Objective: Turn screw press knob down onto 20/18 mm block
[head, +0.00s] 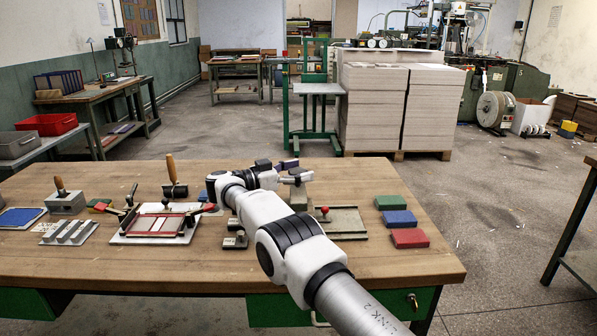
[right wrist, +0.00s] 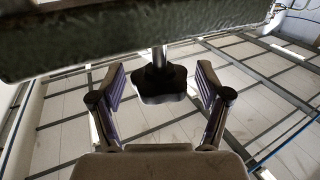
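The right wrist view shows a dark lobed knob (right wrist: 161,85) on a short metal stem, beside a broad grey-green speckled bar (right wrist: 130,35). My right gripper (right wrist: 159,84) is open, with one finger on each side of the knob and a visible gap on both sides. In the head view my right gripper (head: 292,171) is over the middle of the bench. A grey upright part (head: 298,197) shows just below it; the arm and gripper hide most of what stands there. I cannot make out the 20/18 mm block. My left gripper is not in view.
Green (head: 390,202), blue (head: 399,219) and red (head: 410,238) blocks lie further right. A framed jig (head: 157,224) is left of my arm. The bench's front right is clear.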

